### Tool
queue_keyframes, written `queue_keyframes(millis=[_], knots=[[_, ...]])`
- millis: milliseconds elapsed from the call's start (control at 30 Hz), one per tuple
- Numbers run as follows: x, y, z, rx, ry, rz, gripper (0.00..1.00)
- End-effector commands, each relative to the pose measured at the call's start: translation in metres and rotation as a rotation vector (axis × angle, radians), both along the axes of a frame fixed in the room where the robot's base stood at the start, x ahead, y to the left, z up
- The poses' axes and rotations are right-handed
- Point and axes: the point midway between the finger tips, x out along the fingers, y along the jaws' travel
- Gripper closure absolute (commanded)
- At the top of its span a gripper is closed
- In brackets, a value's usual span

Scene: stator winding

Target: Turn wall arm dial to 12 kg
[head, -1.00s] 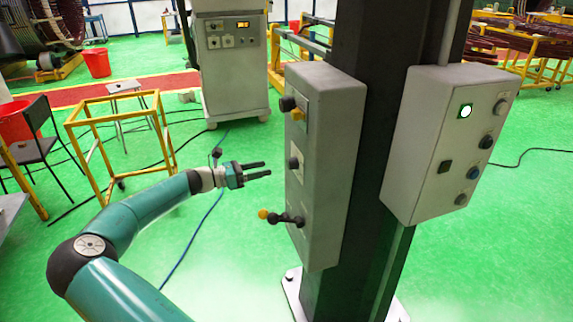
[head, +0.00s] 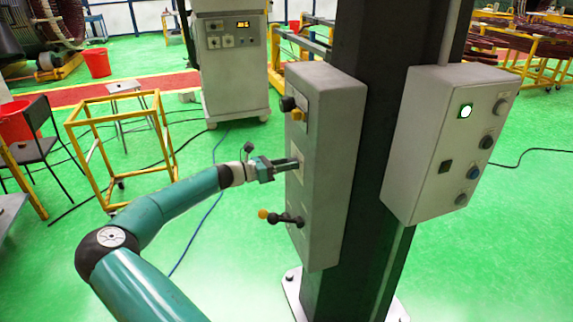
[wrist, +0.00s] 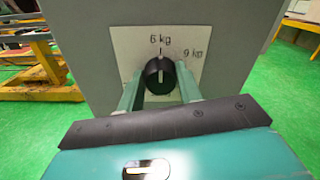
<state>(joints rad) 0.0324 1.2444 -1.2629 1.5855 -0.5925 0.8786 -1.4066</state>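The black round dial (wrist: 160,78) sits on a white plate (wrist: 203,48) on the grey box's face in the wrist view. Its white pointer line points up at the "6 kg" mark. "9 kg" is printed at the upper right; no 12 kg mark is visible, and the lower plate is hidden behind my gripper. My gripper (head: 292,163) is at the middle of the box (head: 336,150) in the head view, covering the dial there. In the wrist view its fingers stand either side of the dial, open, with what look like narrow gaps.
A black knob with a yellow part (head: 294,110) is above my gripper on the same box. A lever with an orange ball (head: 280,217) sticks out below it. A second control box (head: 445,140) hangs right of the dark column (head: 375,150).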

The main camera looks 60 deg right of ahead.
Motion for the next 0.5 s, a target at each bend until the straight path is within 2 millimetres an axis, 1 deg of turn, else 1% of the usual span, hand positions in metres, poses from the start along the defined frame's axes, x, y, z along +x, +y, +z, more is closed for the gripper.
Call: queue_keyframes(millis=[33,67,100,333,500], knots=[[0.0001,0.0002,0.0,0.0,0.0,0.0,0.8],[0.0001,0.0002,0.0,0.0,0.0,0.0,0.86],[0.0001,0.0002,0.0,0.0,0.0,0.0,0.87],[0.0002,0.0004,0.0001,-0.01,-0.01,0.0,0.87],[0.0,0.0005,0.0003,-0.048,-0.048,0.0,0.87]])
